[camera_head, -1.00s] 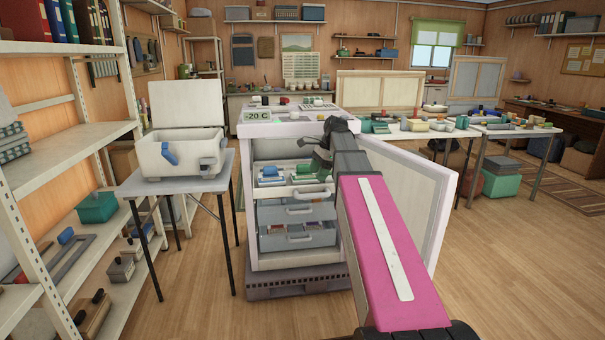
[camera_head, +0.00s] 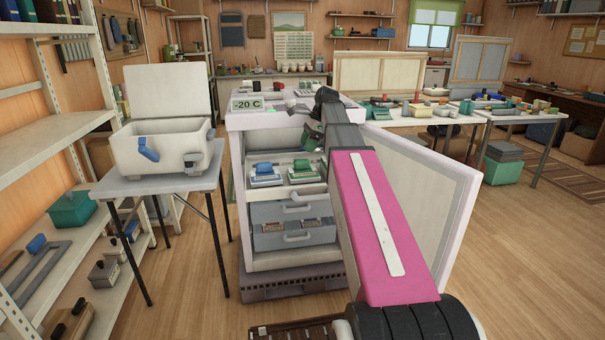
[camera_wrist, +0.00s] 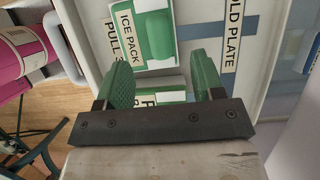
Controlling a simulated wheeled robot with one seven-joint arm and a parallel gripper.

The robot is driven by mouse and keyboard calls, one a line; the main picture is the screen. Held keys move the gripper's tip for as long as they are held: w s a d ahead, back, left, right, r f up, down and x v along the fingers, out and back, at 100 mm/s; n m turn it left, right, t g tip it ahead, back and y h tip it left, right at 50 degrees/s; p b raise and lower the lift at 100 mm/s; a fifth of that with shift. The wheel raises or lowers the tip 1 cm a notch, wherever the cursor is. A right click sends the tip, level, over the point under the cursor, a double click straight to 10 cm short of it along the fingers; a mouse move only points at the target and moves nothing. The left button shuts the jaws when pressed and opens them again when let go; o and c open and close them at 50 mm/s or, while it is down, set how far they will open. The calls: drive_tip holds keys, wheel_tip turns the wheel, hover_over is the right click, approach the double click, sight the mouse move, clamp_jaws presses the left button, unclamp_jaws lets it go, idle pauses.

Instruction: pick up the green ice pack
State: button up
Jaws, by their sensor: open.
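The green ice pack (camera_head: 303,167) lies in the upper pulled-out drawer (camera_head: 281,185) of the open freezer, right of a blue pack (camera_head: 264,171). In the wrist view a green pack (camera_wrist: 156,25) lies at top centre by an "ICE PACK" label. Another green-and-white piece (camera_wrist: 172,84) shows between the fingers, partly hidden by my gripper. My gripper (camera_head: 314,134) is above the drawer at its right side, below the freezer top. In the wrist view its green-padded fingers (camera_wrist: 162,80) are spread apart with nothing held between them.
The freezer door (camera_head: 425,205) stands open on the right, beside my arm. A lower drawer (camera_head: 292,232) holds more items. An open white cooler (camera_head: 165,150) stands on a small table at left. Wooden floor (camera_head: 520,270) is clear at right.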

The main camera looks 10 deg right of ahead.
sight(302, 160)
drive_tip(key=x, duration=0.7)
drive_tip(key=shift+s+f, duration=0.1)
drive_tip(key=shift+f, duration=0.1)
clamp_jaws()
